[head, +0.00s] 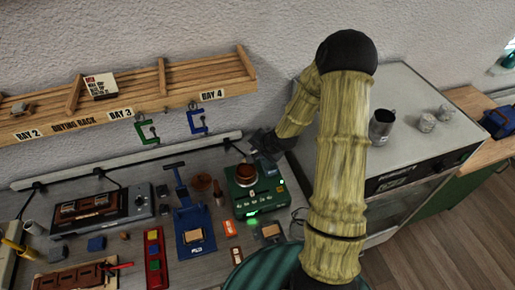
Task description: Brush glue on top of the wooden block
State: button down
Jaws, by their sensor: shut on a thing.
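My gripper (267,143) is dark and small in the head view, at the end of my arm behind the green glue heater (263,193). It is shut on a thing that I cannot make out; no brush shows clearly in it. A brown, round pot (245,173) sits on the heater, just left of and below the gripper. A green light glows at the heater's front. A light wooden block (195,236) lies on the blue fixture (188,212), left of the heater. Another tan block (270,231) lies on a grey piece in front of the heater. I see no clear glue on either block.
A wooden drying rack (130,100) spans the wall, with green (147,133) and blue (197,122) clamps below it. A red tray (155,258) with coloured blocks stands left of the fixture. A grey cabinet (410,90) with metal cups is at right. The bench is crowded.

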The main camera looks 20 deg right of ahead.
notch_tip(320, 180, down, 6)
jog(key=b, duration=0.5)
jog(key=shift+w+f, duration=0.15)
dwell(0.9)
jog(key=shift+s, duration=0.25)
jog(key=shift+f+b, duration=0.35)
jog(key=shift+f, duration=0.1)
dwell(1.3)
jog(key=shift+w+r+p, duration=0.1)
jog(key=shift+r+p, duration=2.85)
jog(key=shift+r, duration=0.65)
jog(key=shift+f, duration=0.1)
